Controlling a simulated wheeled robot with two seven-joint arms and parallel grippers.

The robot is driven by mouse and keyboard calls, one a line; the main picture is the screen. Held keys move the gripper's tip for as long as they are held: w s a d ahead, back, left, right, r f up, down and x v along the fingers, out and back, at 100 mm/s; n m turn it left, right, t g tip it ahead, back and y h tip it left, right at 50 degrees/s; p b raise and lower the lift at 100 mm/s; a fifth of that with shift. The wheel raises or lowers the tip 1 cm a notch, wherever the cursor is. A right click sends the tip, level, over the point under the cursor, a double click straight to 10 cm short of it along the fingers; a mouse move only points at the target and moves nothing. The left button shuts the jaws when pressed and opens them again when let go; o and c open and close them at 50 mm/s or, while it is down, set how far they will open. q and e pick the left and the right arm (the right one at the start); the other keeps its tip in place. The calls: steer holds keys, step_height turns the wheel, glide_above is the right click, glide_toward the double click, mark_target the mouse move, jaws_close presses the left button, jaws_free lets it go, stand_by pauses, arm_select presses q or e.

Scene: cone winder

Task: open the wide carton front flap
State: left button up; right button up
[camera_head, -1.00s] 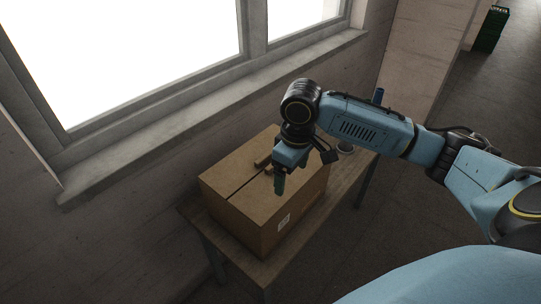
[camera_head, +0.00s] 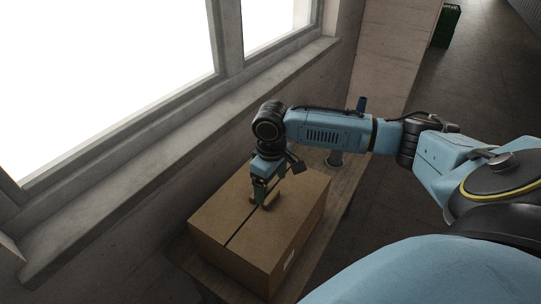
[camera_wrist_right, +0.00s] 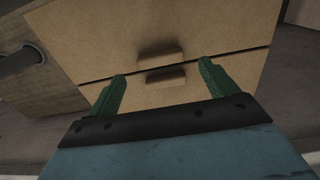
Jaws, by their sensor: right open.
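The brown carton (camera_head: 292,225) stands on a narrow table under the window. Its top is closed by two flaps that meet at a dark seam. Each flap has a small raised tab beside the seam: in the right wrist view the far tab (camera_wrist_right: 160,52) and the near tab (camera_wrist_right: 166,75). I cannot tell which flap is the front one. My right gripper (camera_head: 265,198) points down over the tabs. Its green fingers also show in the right wrist view (camera_wrist_right: 162,86), open, one to each side of the near tab, with nothing between them. My left gripper is out of view.
The wooden table (camera_head: 345,195) shows past the carton, with a grey round object (camera_head: 335,158) on it. The window sill (camera_head: 130,145) and wall run close behind the carton. A green crate (camera_head: 446,25) stands far off on the floor.

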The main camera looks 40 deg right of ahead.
mark_target(270, 196)
step_height(270, 196, down, 4)
steer(key=shift+r, duration=0.15)
steer(key=shift+f, duration=0.3)
steer(key=shift+c, duration=0.3)
steer(key=c, duration=1.3)
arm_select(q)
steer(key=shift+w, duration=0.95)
arm_select(e)
steer(key=shift+w, duration=0.15)
steer(key=shift+c, duration=0.2)
